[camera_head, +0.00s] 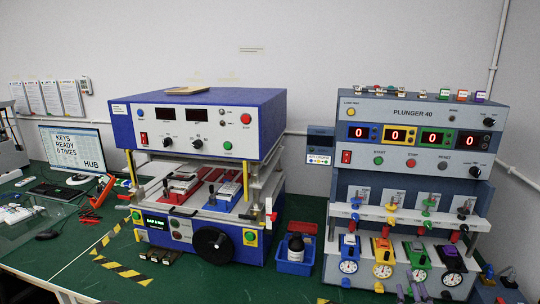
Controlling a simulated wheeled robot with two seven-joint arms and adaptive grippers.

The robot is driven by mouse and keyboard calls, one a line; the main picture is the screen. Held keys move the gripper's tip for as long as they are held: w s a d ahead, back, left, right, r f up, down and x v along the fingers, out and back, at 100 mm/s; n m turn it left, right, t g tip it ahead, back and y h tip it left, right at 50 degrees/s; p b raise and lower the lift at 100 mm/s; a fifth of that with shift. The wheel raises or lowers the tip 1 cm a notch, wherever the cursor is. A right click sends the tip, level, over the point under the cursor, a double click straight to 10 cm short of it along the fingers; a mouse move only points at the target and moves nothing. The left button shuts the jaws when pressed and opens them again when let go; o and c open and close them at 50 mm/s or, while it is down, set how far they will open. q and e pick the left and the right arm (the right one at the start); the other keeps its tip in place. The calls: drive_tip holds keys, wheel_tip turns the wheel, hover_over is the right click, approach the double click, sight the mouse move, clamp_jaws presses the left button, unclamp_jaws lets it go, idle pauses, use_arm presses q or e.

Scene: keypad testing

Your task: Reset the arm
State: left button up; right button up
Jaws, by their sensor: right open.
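My right gripper (412,293) shows only as small fingertips at the bottom edge, in front of the lower dials of the grey PLUNGER 40 tester (420,103). Its fingers are apart, and I see nothing held between them. The rest of the right arm is below the picture. My left gripper is not in view. The tester has four-colour plungers and key units, with red 0 readings on its displays.
A blue and white press machine (262,125) stands left of the tester on the green table (215,284). A blue bin (293,262) holding a dark bottle sits between them. A monitor (75,147), red-handled tool (97,198) and striped tape (120,268) are at left.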

drive_tip(key=s+a+f+m+g+y, duration=0.1)
drive_tip(key=a+f+g+y, duration=0.2)
drive_tip(key=f, duration=0.6)
drive_tip(key=s+a+f+m+g, duration=0.1)
drive_tip(key=a+f+m+g, duration=0.1)
drive_tip(key=a+f, duration=0.5)
drive_tip(key=s+a+f+m+g+y, duration=0.1)
drive_tip(key=a+f+g+y, duration=0.15)
drive_tip(key=f, duration=0.95)
drive_tip(key=s+a+f+m+g+y, duration=0.1)
drive_tip(key=s+a+f+m+g, duration=0.1)
drive_tip(key=s+a+f+g, duration=0.3)
drive_tip(key=s+a+f+m+g+y, duration=0.1)
drive_tip(key=s+a+f+g, duration=0.3)
drive_tip(key=s+a+f, duration=0.4)
drive_tip(key=s+f+m, duration=0.1)
drive_tip(key=s+f, duration=0.3)
drive_tip(key=s, duration=0.2)
drive_tip(key=shift+s+f+m+g, duration=0.25)
drive_tip(key=shift+f+m+g, duration=0.1)
drive_tip(key=shift+f+m, duration=0.05)
drive_tip(key=shift+y, duration=0.25)
